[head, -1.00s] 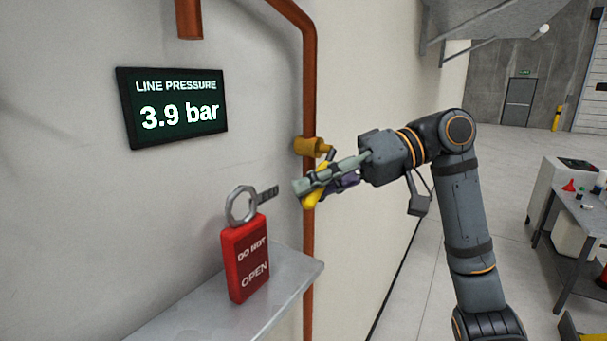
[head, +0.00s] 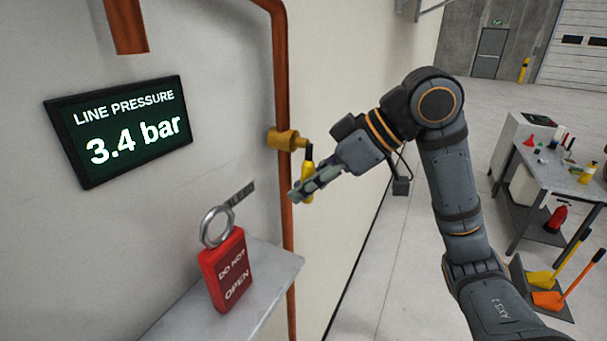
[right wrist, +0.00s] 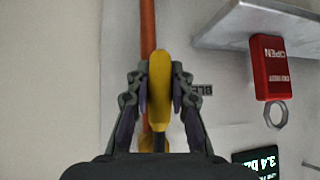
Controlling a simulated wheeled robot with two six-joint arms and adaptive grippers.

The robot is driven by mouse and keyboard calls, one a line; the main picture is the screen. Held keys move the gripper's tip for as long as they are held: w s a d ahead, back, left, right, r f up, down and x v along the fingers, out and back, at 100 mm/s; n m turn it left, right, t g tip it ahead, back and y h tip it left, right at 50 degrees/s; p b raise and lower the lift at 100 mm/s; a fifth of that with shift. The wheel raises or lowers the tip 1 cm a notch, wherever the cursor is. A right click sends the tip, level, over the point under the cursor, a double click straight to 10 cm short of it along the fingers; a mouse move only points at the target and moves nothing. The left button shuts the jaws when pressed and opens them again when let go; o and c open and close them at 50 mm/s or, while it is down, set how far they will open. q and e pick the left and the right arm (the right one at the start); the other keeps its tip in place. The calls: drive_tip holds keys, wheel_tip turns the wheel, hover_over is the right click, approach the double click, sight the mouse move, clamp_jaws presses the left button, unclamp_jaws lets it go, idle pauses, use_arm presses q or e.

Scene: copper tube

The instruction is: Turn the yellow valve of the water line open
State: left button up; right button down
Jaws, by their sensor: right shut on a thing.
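The yellow valve handle (head: 308,180) hangs from a brass-coloured valve body (head: 284,139) on the copper pipe (head: 281,80). In the head view the handle points down and tilts slightly. My right gripper (head: 305,192) is shut on the handle near its lower part. In the right wrist view the yellow handle (right wrist: 160,90) lies between the two fingers of the right gripper (right wrist: 160,88), running along the pipe (right wrist: 147,25) in the picture. My left gripper is not in view.
A screen (head: 120,128) on the wall reads line pressure 3.4 bar. A red "DO NOT OPEN" lockout tag (head: 226,270) with a metal ring stands on a grey shelf (head: 265,285) left of the pipe. A workbench (head: 560,170) stands far right. Open floor lies between.

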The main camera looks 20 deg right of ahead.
drive_tip(key=shift+w+d+h+p, duration=0.1)
drive_tip(key=shift+d+h+p, duration=0.1)
drive_tip(key=shift+h+p, duration=0.1)
idle(0.4)
drive_tip(key=c, duration=1.2)
unclamp_jaws()
drive_tip(key=shift+d+r, duration=0.1)
drive_tip(key=v, duration=1.1)
drive_tip(key=shift+s+d+r, duration=0.15)
drive_tip(key=shift+s, duration=0.15)
